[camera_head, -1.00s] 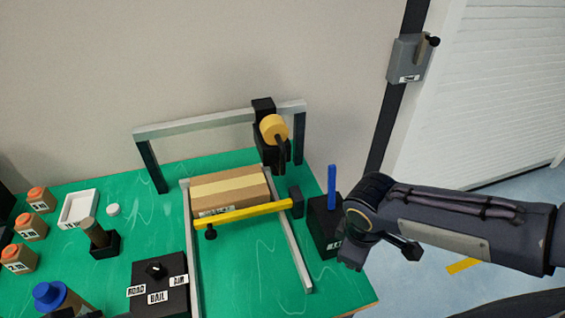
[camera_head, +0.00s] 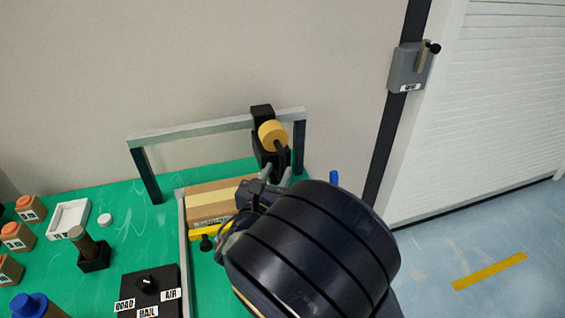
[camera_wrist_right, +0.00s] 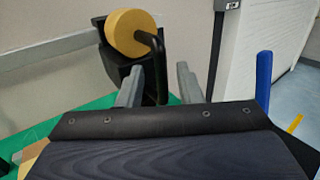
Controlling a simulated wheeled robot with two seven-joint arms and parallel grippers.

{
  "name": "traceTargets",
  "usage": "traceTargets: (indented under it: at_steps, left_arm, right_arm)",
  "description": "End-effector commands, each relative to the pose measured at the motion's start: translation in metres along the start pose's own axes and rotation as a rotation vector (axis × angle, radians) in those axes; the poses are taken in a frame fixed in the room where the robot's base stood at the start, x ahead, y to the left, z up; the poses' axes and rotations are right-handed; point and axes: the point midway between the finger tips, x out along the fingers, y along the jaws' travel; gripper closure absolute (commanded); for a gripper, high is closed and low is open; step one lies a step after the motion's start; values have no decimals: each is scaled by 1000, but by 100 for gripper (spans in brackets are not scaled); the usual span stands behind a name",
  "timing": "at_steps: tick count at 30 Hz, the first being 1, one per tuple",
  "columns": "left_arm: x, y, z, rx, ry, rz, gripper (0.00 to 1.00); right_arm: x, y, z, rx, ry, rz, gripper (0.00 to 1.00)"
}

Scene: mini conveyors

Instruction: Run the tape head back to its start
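The tape head (camera_head: 262,120) is a black block with a yellow tape roll (camera_head: 272,135). It sits at the right end of the grey overhead rail (camera_head: 190,131). In the right wrist view the tape head (camera_wrist_right: 112,62) has a bent black handle (camera_wrist_right: 161,75) reaching down from the roll. My right gripper (camera_head: 277,173) is just below and in front of the tape head. Its two grey fingers (camera_wrist_right: 158,85) are apart, and the handle shows between them; I cannot tell if they touch it. My left gripper is not in view.
A taped cardboard box (camera_head: 212,203) lies under the rail behind a yellow bar (camera_head: 207,232), partly hidden by my right arm. A blue lever (camera_head: 334,178) stands at the right. A labelled dial box (camera_head: 150,284), a white tray (camera_head: 68,217) and orange-topped items (camera_head: 27,202) are left.

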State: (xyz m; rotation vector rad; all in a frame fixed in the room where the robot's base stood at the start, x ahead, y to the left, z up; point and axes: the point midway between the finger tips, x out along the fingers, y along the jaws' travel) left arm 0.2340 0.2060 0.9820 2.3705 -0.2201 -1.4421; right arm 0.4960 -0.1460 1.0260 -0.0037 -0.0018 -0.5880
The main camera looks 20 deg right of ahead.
Motion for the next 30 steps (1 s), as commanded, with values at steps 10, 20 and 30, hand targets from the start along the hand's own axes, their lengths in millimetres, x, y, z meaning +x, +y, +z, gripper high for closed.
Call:
traceTargets:
  at_steps: [10,20,30]
  left_arm:
    - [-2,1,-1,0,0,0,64]
    - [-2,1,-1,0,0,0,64]
    - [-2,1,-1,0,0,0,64]
  right_arm:
    - [43,-1,0,3,2,-2,68]
    - [45,0,0,3,2,-1,72]
    - [45,0,0,3,3,-1,100]
